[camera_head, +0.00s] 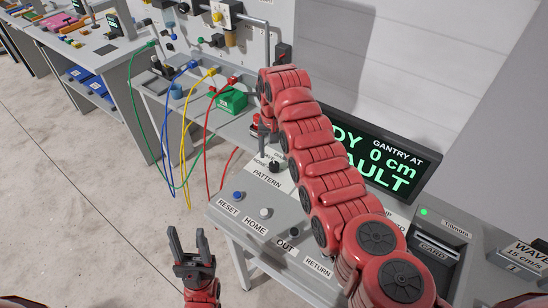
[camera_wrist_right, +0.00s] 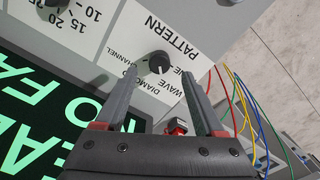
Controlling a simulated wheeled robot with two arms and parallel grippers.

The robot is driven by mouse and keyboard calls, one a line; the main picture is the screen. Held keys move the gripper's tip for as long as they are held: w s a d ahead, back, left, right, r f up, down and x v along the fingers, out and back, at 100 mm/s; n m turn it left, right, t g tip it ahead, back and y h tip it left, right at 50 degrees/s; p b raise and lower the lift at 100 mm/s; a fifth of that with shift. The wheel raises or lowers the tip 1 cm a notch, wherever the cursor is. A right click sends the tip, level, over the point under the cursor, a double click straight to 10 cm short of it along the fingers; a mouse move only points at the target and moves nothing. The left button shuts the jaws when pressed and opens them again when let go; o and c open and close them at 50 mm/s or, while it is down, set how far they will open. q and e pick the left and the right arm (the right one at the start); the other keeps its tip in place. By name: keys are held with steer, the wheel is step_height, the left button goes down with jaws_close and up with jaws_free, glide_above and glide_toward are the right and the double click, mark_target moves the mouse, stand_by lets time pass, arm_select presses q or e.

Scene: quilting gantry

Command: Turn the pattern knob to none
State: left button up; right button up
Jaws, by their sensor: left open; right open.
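The pattern knob (camera_head: 274,167) is a small black dial on the sloped panel, beside the PATTERN label (camera_head: 267,181). In the right wrist view the knob (camera_wrist_right: 157,63) has a pale mark; labels WAVE, DIAMOND and CHANNEL show near it, and another label ending in "NE" is partly hidden by a finger. My right gripper (camera_wrist_right: 160,72) is open, with its fingers on either side of the knob in that view; I cannot tell whether they touch it. My left gripper (camera_head: 190,242) is open and empty over the floor, left of the panel.
The panel holds a blue RESET button (camera_head: 238,195), a white HOME button (camera_head: 265,213) and a black OUT button (camera_head: 291,231). A green-lettered display (camera_head: 385,158) is partly behind my right arm. Coloured cables (camera_head: 186,130) hang at the left bench.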

mark_target(274, 164)
steer(key=shift+f+p, duration=0.5)
steer(key=shift+f, duration=1.95)
